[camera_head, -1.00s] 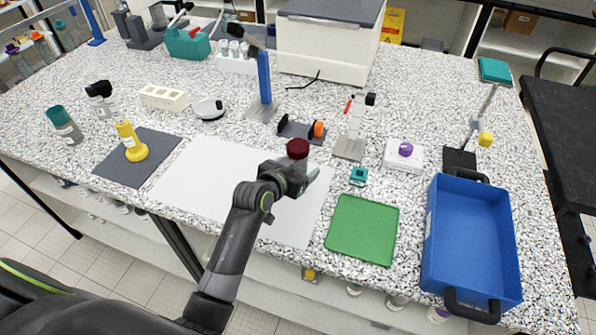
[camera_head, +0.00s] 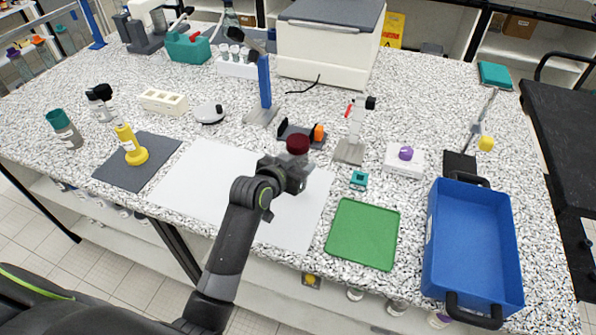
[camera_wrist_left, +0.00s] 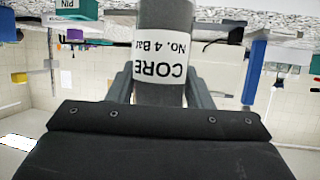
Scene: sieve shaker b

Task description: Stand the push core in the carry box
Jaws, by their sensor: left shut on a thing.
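The push core is a grey tube with a white label reading "CORE No. 4" in the left wrist view (camera_wrist_left: 160,65). In the head view its dark red cap (camera_head: 298,144) shows above my left gripper (camera_head: 295,180). The left gripper is shut on the tube, with a finger on each side of it. The core looks about upright over the white sheet; its lower part is hidden by the gripper. The carry box appears to be the blue open box (camera_head: 470,235) with black end handles at the right. It looks empty, and the gripper is well left of it. My right gripper is not in view.
A green tray (camera_head: 363,234) lies between the white sheet (camera_head: 205,182) and the blue box. A small teal block (camera_head: 359,179), a white block with a purple knob (camera_head: 404,158) and a grey-white stand (camera_head: 352,135) are behind it.

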